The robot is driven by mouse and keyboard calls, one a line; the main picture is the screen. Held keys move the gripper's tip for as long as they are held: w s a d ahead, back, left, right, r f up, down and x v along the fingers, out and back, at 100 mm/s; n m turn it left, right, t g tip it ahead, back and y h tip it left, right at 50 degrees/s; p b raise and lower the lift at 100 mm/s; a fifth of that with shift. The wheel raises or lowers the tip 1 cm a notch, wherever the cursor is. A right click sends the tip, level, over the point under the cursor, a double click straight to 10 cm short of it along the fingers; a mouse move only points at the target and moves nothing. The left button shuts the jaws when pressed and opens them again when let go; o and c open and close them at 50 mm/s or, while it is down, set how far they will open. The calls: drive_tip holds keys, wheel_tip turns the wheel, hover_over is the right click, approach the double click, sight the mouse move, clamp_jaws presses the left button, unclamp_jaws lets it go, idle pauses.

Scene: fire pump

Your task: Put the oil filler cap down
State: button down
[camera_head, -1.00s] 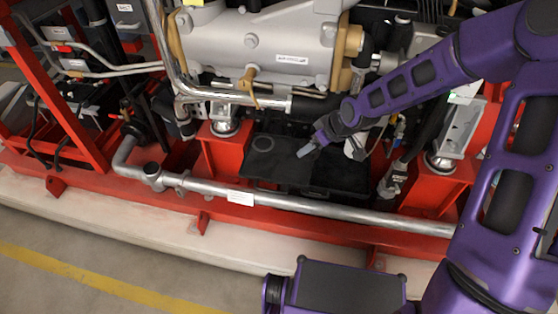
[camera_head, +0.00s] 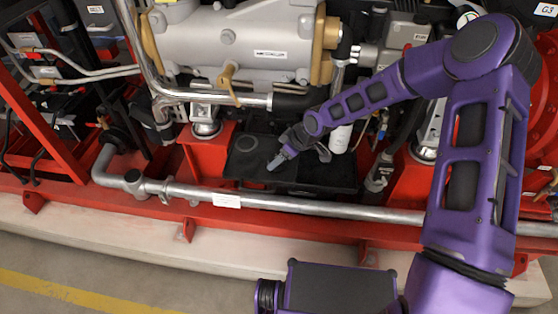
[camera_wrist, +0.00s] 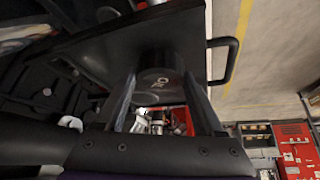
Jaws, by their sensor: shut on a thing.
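My gripper (camera_head: 277,163) is over the black tray (camera_head: 335,172) below the engine, with its tip pointing down and left. In the wrist view my gripper (camera_wrist: 163,92) is shut on the oil filler cap (camera_wrist: 160,84), a dark round piece with a pale marking on its face, between the two fingers. The tray's dark surface (camera_wrist: 110,50) is right behind the cap in that view. I cannot tell whether the cap touches it. In the head view the cap is too small and dark to make out.
A silver pipe (camera_head: 290,203) runs along the front of the tray. Red frame supports (camera_head: 207,155) stand on both sides, and the grey engine housing (camera_head: 240,45) is above. A handle (camera_wrist: 228,60) sticks out from the tray's edge. A faint ring (camera_head: 248,143) marks the tray's left part.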

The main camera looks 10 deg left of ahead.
drive_tip(key=shift+f, duration=0.35)
drive_tip(key=shift+f, duration=0.1)
unclamp_jaws()
drive_tip(key=p+v, duration=0.3)
drive_tip(key=v, duration=0.9)
